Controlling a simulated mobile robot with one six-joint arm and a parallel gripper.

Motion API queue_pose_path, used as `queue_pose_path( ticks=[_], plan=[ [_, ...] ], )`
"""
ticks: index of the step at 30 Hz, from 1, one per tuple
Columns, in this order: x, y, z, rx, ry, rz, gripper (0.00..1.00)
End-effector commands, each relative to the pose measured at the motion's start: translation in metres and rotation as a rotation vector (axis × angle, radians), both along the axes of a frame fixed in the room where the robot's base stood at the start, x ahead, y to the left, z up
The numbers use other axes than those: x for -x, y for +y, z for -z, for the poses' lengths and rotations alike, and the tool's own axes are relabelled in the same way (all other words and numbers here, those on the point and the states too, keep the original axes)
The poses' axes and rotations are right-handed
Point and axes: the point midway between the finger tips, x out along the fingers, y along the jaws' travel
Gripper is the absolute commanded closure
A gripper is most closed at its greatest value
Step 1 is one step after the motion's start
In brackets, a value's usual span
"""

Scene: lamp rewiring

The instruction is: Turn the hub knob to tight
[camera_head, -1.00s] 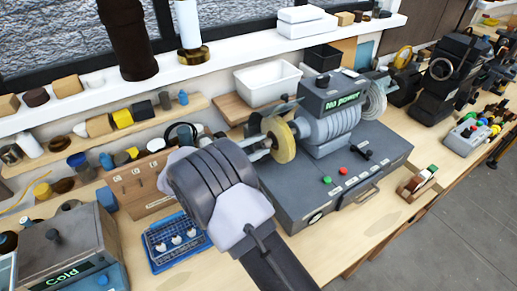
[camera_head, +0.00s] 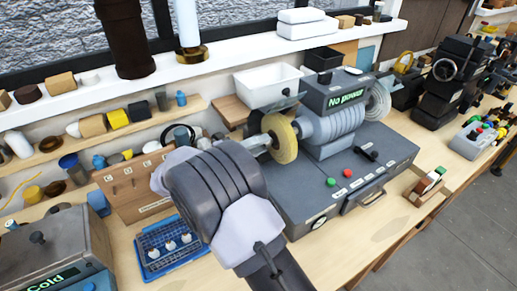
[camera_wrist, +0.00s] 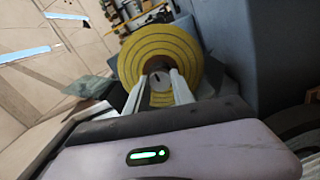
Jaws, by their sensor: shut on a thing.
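The yellow polishing wheel (camera_head: 281,139) sits on the left end of the grey machine's (camera_head: 325,122) shaft. In the wrist view the wheel (camera_wrist: 160,45) faces me, with concentric dark rings. At its centre is the hub knob (camera_wrist: 160,82), with a small dark mark on its pale face. My gripper (camera_wrist: 158,90) has its two pale fingers on either side of the knob and is shut on it. In the head view my gripper (camera_head: 262,143) reaches the wheel's hub from the left. My wrist hides most of the fingers, and the knob cannot be made out there.
The machine's display (camera_head: 346,97) reads "No power". Its base (camera_head: 330,190) carries red and green buttons. A blue tray (camera_head: 150,268) with small white pieces, a wooden block rack (camera_head: 135,190) and a box marked "Cold" (camera_head: 55,250) stand to the left. A white bin (camera_head: 268,84) is behind.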

Motion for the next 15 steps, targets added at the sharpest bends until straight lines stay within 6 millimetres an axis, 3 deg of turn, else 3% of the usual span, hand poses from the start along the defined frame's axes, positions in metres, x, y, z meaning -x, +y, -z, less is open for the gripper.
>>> queue_pose_path(
  ticks=[15],
  plan=[
    [0.0005, -0.0002, 0.0005, -0.040, -0.058, 0.002, 1.00]
  ],
)
